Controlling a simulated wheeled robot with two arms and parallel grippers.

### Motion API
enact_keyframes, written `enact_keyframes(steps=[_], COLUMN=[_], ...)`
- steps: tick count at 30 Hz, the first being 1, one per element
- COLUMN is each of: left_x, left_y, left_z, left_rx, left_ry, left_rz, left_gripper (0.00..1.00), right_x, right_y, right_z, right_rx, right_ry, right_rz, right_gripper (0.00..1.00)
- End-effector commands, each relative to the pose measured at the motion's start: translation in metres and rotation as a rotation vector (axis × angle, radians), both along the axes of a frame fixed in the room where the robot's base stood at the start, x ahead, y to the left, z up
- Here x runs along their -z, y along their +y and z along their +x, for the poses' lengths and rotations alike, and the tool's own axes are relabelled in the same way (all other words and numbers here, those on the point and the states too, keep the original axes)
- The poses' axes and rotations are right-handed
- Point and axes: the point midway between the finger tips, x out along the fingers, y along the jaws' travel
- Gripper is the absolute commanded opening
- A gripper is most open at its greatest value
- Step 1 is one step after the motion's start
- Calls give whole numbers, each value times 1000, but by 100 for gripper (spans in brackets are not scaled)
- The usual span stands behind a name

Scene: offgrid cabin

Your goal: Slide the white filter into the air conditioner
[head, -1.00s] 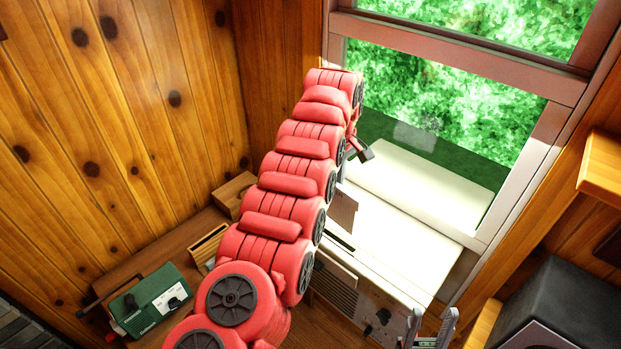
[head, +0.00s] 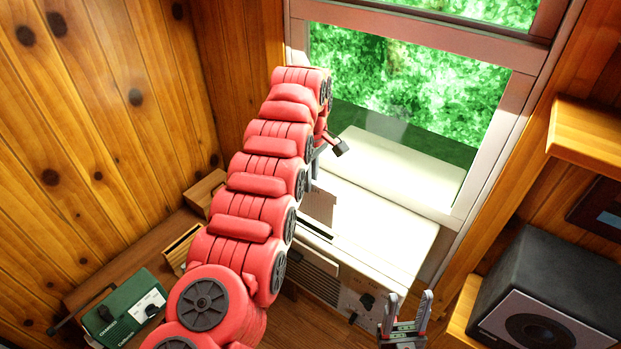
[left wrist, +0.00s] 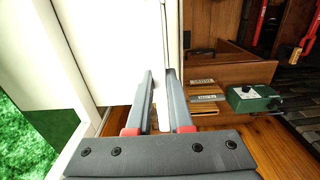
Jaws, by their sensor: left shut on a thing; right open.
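The air conditioner (head: 385,232) is a cream box set in the window, with a dark slot (head: 314,231) in its top near the front. The white filter (head: 321,207) shows as a thin pale plate standing upright at the slot, partly behind my red left arm. I cannot tell how deep it sits. My left gripper (head: 316,165) is mostly hidden by the arm in the head view. In the left wrist view its fingers (left wrist: 162,75) are closed on the thin filter beside the white casing. My right gripper (head: 410,300) is open and empty, in front of the air conditioner.
A green device (head: 125,308) and wooden boxes (head: 205,192) stand on the wooden surface at left. A dark speaker (head: 550,295) stands at right, below a wooden shelf (head: 585,140). The window frame (head: 500,150) borders the casing.

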Motion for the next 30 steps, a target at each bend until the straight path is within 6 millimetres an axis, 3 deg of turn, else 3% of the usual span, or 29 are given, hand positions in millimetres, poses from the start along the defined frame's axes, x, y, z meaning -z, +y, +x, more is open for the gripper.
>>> enact_keyframes(steps=[3, 9, 30], left_x=[18, 31, 31], left_y=[0, 0, 0], left_z=[0, 0, 0], left_rx=[0, 0, 0], left_ry=[0, 0, -1], left_rz=[0, 0, -1], left_gripper=[0, 0, 0], right_x=[17, 28, 30], right_y=[0, 0, 0], right_z=[0, 0, 0], right_rx=[0, 0, 0], right_ry=[0, 0, 0], right_rz=[0, 0, 0], right_gripper=[54, 54, 54])
